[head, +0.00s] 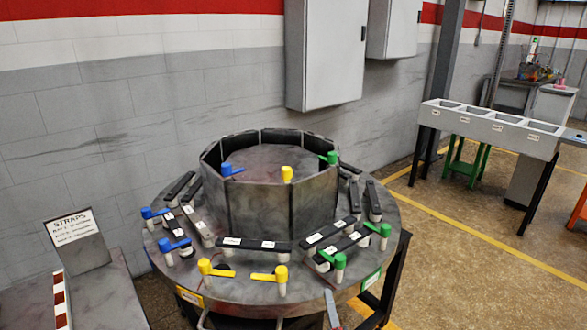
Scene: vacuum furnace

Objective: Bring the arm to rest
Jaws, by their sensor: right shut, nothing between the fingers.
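My right gripper (331,309) shows only as a small grey sliver at the bottom edge, in front of the round table's near rim. It is shut with nothing held; most of it and its arm are below the picture. My left gripper is not in view. The round grey table (225,290) carries a ring of dark upright panels (270,200) around a grey centre. Dark bars with white labels (253,244) lie around the ring. Blue (173,245), yellow (270,276) and green (333,262) handled clamps stand among them.
Grey cabinets (325,50) hang on the wall. A white compartment tray (490,127) on dark legs stands at the right. The floor (470,270) at the lower right is clear.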

